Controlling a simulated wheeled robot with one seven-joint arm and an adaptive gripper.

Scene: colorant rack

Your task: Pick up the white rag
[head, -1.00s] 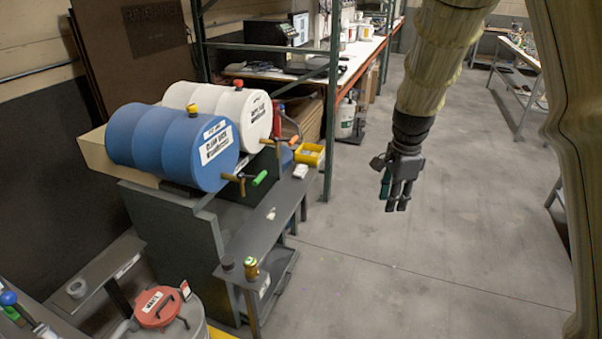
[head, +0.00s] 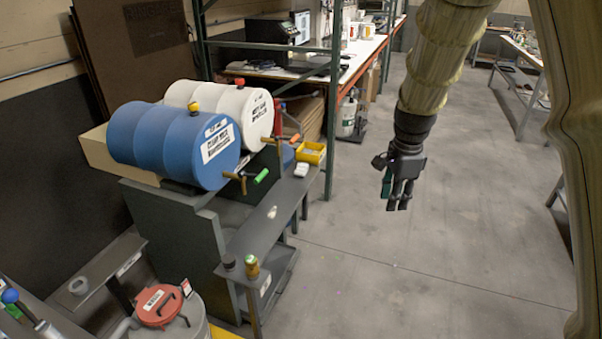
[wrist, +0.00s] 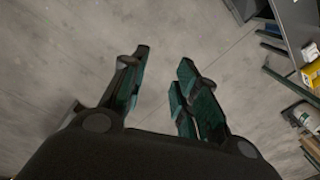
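A small white item (head: 272,212) lies on the narrow grey shelf in front of the barrels in the head view. Another white item (head: 302,170) sits farther back on the same shelf, beside the yellow bin. Either could be the white rag; they are too small to tell. My gripper (head: 398,206) hangs pointing down over open floor, well to the right of the shelf and touching nothing. In the wrist view its two fingers (wrist: 163,62) are spread apart with only bare floor between them.
A blue barrel (head: 165,145) and a white barrel (head: 235,108) lie on a grey stand. A yellow bin (head: 311,153) is at the shelf's far end. A waste can with a red lid (head: 158,306) stands at lower left. The concrete floor (head: 420,270) around my gripper is clear.

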